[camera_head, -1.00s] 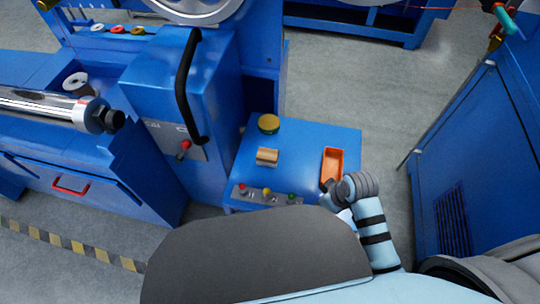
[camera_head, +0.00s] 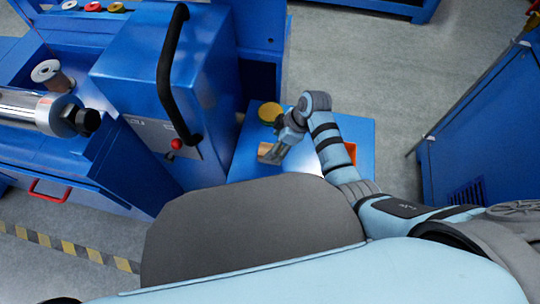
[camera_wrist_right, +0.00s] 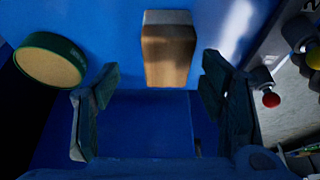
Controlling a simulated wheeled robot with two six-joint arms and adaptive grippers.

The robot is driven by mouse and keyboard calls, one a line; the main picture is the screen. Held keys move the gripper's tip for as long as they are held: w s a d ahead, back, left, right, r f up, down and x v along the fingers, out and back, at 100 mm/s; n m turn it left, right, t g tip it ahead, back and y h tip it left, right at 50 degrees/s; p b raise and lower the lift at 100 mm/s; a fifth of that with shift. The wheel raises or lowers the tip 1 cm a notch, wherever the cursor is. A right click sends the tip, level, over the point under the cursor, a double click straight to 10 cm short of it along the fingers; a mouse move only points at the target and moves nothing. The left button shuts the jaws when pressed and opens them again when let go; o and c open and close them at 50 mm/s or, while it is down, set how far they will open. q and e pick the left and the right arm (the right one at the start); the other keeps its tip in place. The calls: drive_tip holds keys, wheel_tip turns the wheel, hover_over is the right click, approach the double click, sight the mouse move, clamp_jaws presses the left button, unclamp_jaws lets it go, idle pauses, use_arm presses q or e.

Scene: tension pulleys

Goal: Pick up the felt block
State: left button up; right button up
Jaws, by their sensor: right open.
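The felt block (camera_head: 264,149), tan with a paler felt part, sits on the blue table top. In the head view my right gripper partly hides it. In the right wrist view the block (camera_wrist_right: 168,52) is upper middle, just beyond the gap between the fingertips. My right gripper (camera_head: 275,154) is right at the block in the head view. In the wrist view the gripper (camera_wrist_right: 158,82) is open and empty, one finger toward each side of the block. I cannot tell its exact height above the table. My left gripper is not in view.
A round yellow-topped tin (camera_head: 270,112) stands behind the block, and at left in the wrist view (camera_wrist_right: 50,62). An orange tray (camera_head: 350,152) is partly hidden by my right arm. A red button (camera_wrist_right: 270,99) is close to the right finger in the wrist view. A blue machine (camera_head: 160,80) stands left.

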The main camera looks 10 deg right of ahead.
drive_tip(key=b+x, duration=0.2)
drive_tip(key=x, duration=0.1)
drive_tip(key=s+b+x, duration=0.1)
drive_tip(key=x, duration=0.1)
drive_tip(key=shift+f, duration=0.1)
use_arm(q)
drive_tip(key=f, duration=0.1)
drive_tip(key=w+a+f, duration=0.1)
drive_tip(key=shift+w+a+f, duration=0.2)
drive_tip(key=shift+a+f, duration=0.05)
drive_tip(key=shift+f, duration=0.15)
use_arm(e)
drive_tip(key=shift+c, duration=0.6)
drive_tip(key=c, duration=1.2)
drive_tip(key=shift+o, duration=0.2)
drive_tip(key=shift+r+p, duration=0.55)
drive_tip(key=shift+r, duration=0.1)
use_arm(q)
wheel_tip(320, 180, up, 9)
drive_tip(key=s+d+p, duration=0.1)
drive_tip(key=d+p, duration=0.1)
drive_tip(key=p, duration=0.6)
drive_tip(key=shift+s+d+p, duration=0.15)
drive_tip(key=shift+d+p, duration=0.05)
drive_tip(key=shift+p, duration=0.1)
use_arm(e)
wheel_tip(320, 180, up, 19)
